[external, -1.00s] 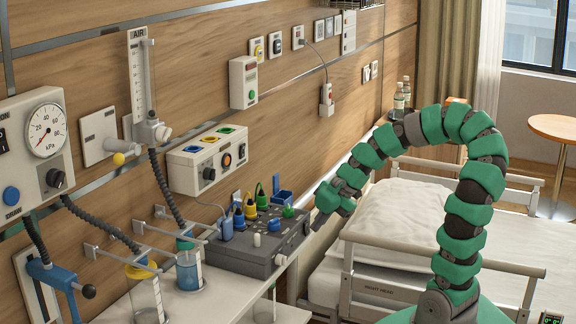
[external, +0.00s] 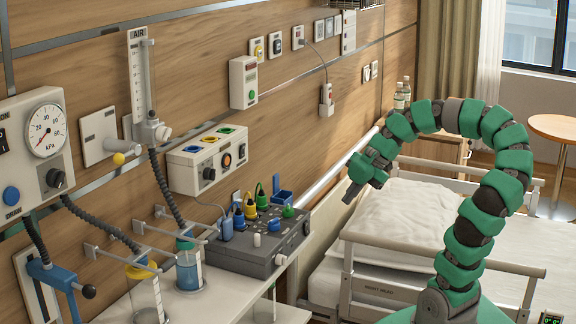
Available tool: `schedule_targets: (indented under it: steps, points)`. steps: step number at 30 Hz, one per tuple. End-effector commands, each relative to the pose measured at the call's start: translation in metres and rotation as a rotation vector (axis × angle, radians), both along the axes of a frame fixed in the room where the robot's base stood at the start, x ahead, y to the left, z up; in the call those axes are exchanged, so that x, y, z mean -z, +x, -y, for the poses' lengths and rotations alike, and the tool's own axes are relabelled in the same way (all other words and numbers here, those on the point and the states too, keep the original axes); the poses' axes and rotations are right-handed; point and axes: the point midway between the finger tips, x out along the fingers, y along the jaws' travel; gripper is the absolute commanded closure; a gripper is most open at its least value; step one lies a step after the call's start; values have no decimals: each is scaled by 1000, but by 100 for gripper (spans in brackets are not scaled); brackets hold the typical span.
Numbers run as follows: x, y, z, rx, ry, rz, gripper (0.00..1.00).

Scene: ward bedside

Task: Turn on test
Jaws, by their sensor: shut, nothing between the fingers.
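No label reading "test" is legible, so I cannot tell which control it marks. A grey control box (external: 258,256) with knobs and blue, yellow and green plugs on top stands on the bedside shelf. A white wall unit (external: 207,160) has coloured sockets on top, and a black knob and an orange-ringed round control (external: 227,160) on its front. A white wall box (external: 243,84) has a green button. My gripper (external: 348,197) is shut and empty, pointing down-left in the air right of the grey box and apart from it.
The bed (external: 410,215) with its pillow and side rail (external: 440,258) lies below and beside my arm. Glass jars (external: 189,272) with hoses stand on the shelf (external: 115,312) at lower left. A pressure gauge (external: 45,130) is on the wall. Open air separates my gripper from the wall.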

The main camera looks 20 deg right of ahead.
Motion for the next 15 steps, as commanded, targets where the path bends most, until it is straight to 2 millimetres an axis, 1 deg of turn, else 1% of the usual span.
schedule_targets:
  steps: [8, 15]
  points:
    - [1, 0, 0, -2, 0, -1, 100]
    - [12, -3, 0, -6, 4, 3, 100]
